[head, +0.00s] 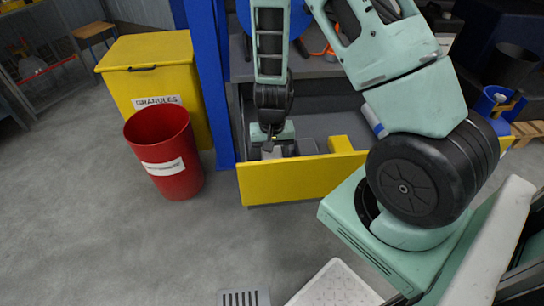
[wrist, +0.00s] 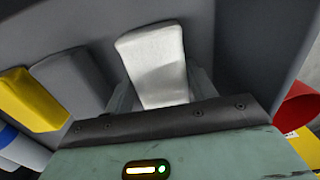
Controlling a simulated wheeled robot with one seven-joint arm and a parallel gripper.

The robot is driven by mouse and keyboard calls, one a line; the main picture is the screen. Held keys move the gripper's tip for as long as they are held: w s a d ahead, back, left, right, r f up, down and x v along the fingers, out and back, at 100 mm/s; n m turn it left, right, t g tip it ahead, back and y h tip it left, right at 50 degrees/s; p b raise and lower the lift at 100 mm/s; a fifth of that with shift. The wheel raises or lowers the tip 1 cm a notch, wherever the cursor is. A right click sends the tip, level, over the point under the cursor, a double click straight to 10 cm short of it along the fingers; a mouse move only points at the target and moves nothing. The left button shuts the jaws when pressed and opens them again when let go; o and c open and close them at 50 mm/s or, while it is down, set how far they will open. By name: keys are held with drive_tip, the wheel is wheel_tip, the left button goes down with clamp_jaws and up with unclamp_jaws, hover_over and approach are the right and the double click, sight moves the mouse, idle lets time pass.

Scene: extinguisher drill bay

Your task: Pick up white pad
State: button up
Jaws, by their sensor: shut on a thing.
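The white pad (wrist: 155,62) stands out past the dark edge of my gripper in the wrist view, between the grey fingers. My gripper (head: 269,147) is shut on it, low inside the open drawer with the yellow front (head: 301,180). In the head view only a small pale part of the pad (head: 272,153) shows under the gripper. The wrist view does not make clear whether the pad touches the drawer floor.
In the drawer, a grey block (wrist: 75,78) and a yellow block (wrist: 32,98) lie beside the pad; the yellow block (head: 341,145) also shows in the head view. A red bin (head: 165,155), a yellow granules box (head: 153,80) and a blue post (head: 208,75) stand to the left.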

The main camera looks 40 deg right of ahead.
wheel_tip(320, 180, up, 10)
drive_tip(key=p, duration=0.3)
drive_tip(key=shift+o, duration=0.9)
drive_tip(key=shift+r+p, duration=0.1)
drive_tip(key=shift+p, duration=0.25)
